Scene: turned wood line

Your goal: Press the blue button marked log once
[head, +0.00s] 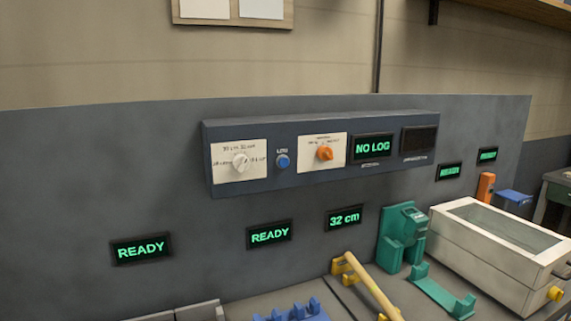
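The blue button (283,161) is a small round button on the front of the dark blue-grey control box (299,183). A small label above it appears to read LOG. It sits between a white panel with a white knob (240,162) and a white panel with an orange knob (325,153). A display (373,147) on the box reads NO LOG in green. My gripper is not in view, and nothing covers the button.
Displays below the box read READY (141,249), READY (269,234) and 32 cm (343,217). A yellow rod (374,287), green fixtures (401,236), blue holders (290,313) and a pale glass-topped box (489,255) stand on the bench. The space before the button looks clear.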

